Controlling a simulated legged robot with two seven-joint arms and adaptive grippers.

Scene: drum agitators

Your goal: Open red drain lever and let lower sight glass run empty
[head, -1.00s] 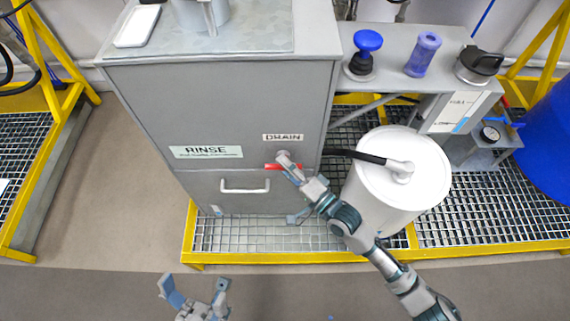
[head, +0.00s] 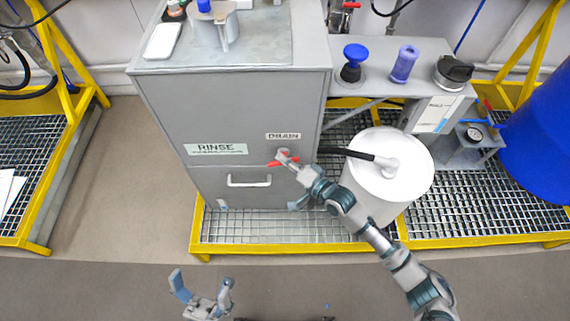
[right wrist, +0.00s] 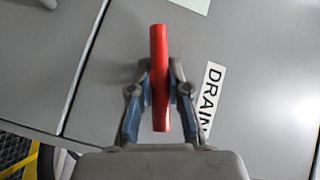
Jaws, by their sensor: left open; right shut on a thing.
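The red drain lever (head: 274,163) is on the front of the grey rinse cabinet (head: 250,110), just below the DRAIN label (head: 283,136). My right gripper (head: 288,164) is shut on it, and red shows on both sides of the fingers. In the right wrist view the lever (right wrist: 160,45) is a straight red bar between the two fingers (right wrist: 160,82), beside the DRAIN label. My left gripper (head: 203,290) is open and empty at the bottom, away from the cabinet. I cannot make out a lower sight glass in either view.
A white lidded drum (head: 385,150) with a black hose (head: 345,153) stands right of the cabinet, close to my right arm. A shelf with a blue knob (head: 355,53) is behind it. Yellow-edged grating (head: 260,230) lies below. The floor in front is clear.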

